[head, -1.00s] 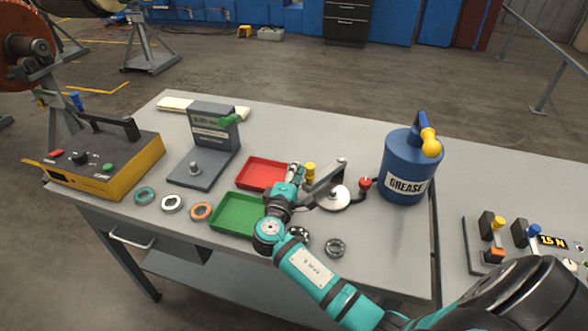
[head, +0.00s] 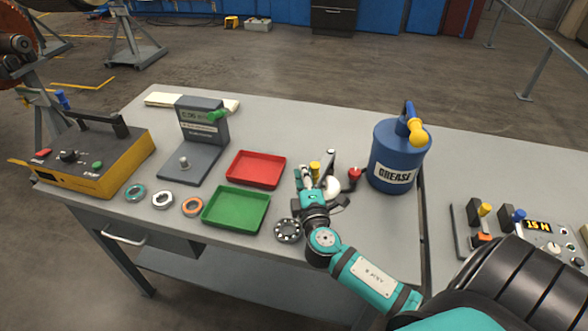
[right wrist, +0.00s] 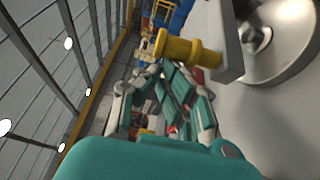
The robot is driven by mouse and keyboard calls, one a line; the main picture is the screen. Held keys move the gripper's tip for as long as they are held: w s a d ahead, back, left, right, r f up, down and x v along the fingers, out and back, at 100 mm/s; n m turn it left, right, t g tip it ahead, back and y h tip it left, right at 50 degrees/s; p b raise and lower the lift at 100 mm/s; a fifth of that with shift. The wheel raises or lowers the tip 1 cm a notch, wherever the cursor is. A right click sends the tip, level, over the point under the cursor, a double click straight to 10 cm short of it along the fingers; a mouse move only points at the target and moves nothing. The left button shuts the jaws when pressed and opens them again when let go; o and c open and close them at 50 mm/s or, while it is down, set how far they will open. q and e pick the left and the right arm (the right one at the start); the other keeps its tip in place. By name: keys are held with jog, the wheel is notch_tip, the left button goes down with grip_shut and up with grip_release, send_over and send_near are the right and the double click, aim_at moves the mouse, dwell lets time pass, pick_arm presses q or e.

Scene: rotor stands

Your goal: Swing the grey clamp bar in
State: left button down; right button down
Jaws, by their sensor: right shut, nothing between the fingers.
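The grey clamp bar (head: 327,171) is on the bench, left of the blue grease can. Its yellow knob (head: 315,169) stands up at its near left end. A silver disc (head: 332,188) lies beside and beneath the bar, partly hidden by it. My right gripper (head: 303,174) is shut and empty, just left of the knob. In the right wrist view the closed fingers (right wrist: 165,92) are close to the yellow knob (right wrist: 187,49) and the bar (right wrist: 229,42); I cannot tell whether they touch. My left gripper is out of view.
A red-knobbed lever (head: 355,174) and the grease can (head: 397,157) stand right of the clamp. Red (head: 284,159) and green (head: 211,222) trays and a dark bearing (head: 288,230) lie to the left. The bench behind the clamp is clear.

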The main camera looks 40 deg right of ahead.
jog(key=shift+s+d, duration=0.3)
jog(key=shift+s, duration=0.25)
jog(key=shift+s+d, duration=0.3)
jog(key=shift+s, duration=0.2)
jog(key=shift+w, duration=0.15)
